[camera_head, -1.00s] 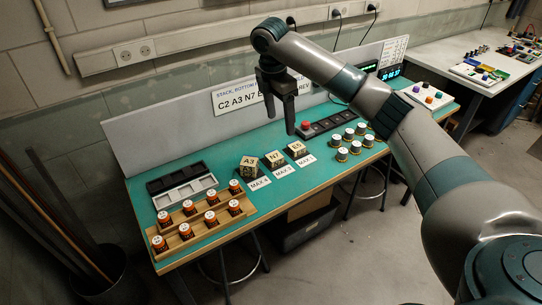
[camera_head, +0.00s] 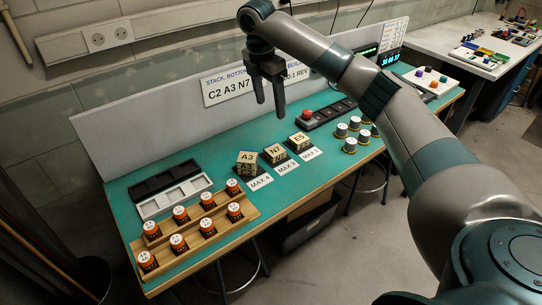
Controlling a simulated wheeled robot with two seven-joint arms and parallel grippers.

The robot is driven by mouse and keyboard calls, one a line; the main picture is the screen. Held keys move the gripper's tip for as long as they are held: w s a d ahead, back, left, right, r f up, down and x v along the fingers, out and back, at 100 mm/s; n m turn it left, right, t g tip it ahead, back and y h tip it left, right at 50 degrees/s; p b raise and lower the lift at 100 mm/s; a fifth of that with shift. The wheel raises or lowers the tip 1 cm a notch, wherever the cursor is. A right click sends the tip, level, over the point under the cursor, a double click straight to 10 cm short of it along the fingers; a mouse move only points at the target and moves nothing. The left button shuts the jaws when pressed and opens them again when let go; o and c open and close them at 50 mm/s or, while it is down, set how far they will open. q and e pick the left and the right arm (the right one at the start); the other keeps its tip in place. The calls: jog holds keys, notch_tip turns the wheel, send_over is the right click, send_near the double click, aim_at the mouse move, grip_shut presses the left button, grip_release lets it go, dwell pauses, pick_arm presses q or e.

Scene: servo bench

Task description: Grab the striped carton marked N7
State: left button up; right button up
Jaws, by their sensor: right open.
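The carton marked N7 (camera_head: 274,153) sits on a dark base in the middle of the green bench, between the A3 carton (camera_head: 246,160) and the E5 carton (camera_head: 299,140). A small label lies in front of each. Stripes are too small to make out. My right gripper (camera_head: 270,108) hangs with fingers pointing down, open and empty, above and behind the N7 carton and clear of it. My left gripper is out of the picture.
A wooden rack (camera_head: 196,230) with several orange-banded jars stands at left front. Black and white trays (camera_head: 176,199) lie behind it. A dark strip with a red button (camera_head: 308,114) and several small jars (camera_head: 350,146) are at right. A sign (camera_head: 225,86) stands behind.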

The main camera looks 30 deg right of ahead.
jog(key=p, duration=0.2)
send_over(275, 149)
jog(key=f, duration=0.7)
jog(key=a+f, duration=0.1)
jog(key=f, duration=0.3)
jog(key=shift+s+f, duration=0.1)
jog(key=shift+s, duration=0.1)
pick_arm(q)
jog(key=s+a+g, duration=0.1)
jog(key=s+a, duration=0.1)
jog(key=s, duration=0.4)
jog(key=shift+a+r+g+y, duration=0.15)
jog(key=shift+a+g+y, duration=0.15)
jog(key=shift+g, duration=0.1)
pick_arm(e)
jog(key=shift+d+f, duration=0.15)
jog(key=shift+f, duration=0.6)
pick_arm(q)
jog(key=shift+p, duration=0.35)
pick_arm(e)
jog(key=shift+f, duration=0.25)
notch_tip(275, 149, down, 4)
jog(key=shift+w+r+p, duration=0.1)
jog(key=shift+p, duration=0.9)
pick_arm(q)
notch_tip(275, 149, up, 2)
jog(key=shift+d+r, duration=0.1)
pick_arm(e)
jog(key=shift+d+f, duration=0.15)
jog(key=shift+f, duration=0.3)
